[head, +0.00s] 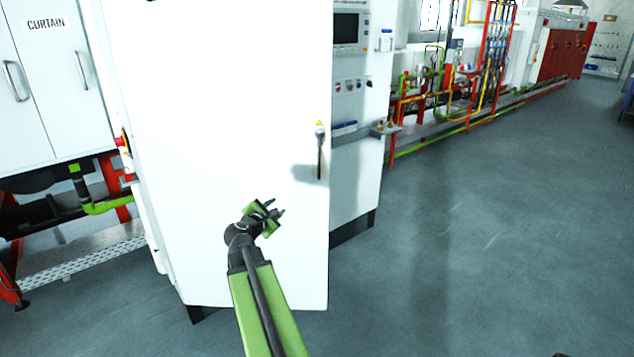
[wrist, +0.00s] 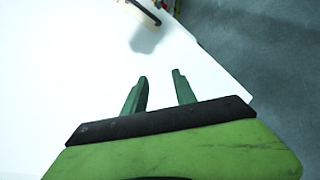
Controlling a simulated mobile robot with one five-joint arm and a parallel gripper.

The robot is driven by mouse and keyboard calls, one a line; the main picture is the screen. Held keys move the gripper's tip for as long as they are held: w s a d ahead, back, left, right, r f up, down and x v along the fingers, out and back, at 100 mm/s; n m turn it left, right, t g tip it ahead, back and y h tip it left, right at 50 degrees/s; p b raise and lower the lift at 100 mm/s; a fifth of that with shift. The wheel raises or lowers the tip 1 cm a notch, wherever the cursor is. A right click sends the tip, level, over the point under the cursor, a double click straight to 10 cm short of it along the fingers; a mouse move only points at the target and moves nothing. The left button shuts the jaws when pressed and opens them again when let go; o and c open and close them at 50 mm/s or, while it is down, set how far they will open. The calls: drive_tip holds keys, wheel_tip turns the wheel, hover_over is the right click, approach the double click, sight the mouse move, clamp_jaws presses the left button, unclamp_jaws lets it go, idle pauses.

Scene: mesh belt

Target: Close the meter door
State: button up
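The meter door (head: 220,130) is a large plain white panel filling the middle of the head view. Its lower right corner juts out past the cabinet's base, so it appears to stand open. A dark upright handle (head: 320,152) is near its right edge. My gripper (head: 274,212) is in front of the door, below and left of the handle. In the wrist view, my gripper's two green fingers (wrist: 160,78) are apart with nothing between them, over the white door (wrist: 70,70). The handle (wrist: 145,11) is partly cut off at the top there, with its shadow below.
The cabinet (head: 352,85) with a dark screen shows right of the door. A white curtain cabinet (head: 50,90) and a red button (head: 120,141) are at left. Pipe racks (head: 480,70) line the back. Grey floor (head: 490,240) is clear at right.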

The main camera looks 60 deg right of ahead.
sight(319, 167)
drive_tip(key=s+d+r+n+t+h+b, duration=0.1)
drive_tip(key=s+d+r+n, duration=0.15)
drive_tip(key=d+n, duration=0.2)
drive_tip(key=s+d+r+n+h, duration=0.1)
drive_tip(key=s+d+n+h, duration=0.1)
drive_tip(key=s+d+n, duration=0.3)
drive_tip(key=shift+m, duration=0.35)
drive_tip(key=x, duration=0.6)
drive_tip(key=w+x, duration=0.1)
drive_tip(key=x, duration=0.5)
drive_tip(key=w+x, duration=0.1)
drive_tip(key=x, duration=0.5)
drive_tip(key=shift+w+a+f, duration=0.1)
drive_tip(key=shift+w, duration=0.15)
clamp_jaws()
drive_tip(key=shift+s, duration=0.1)
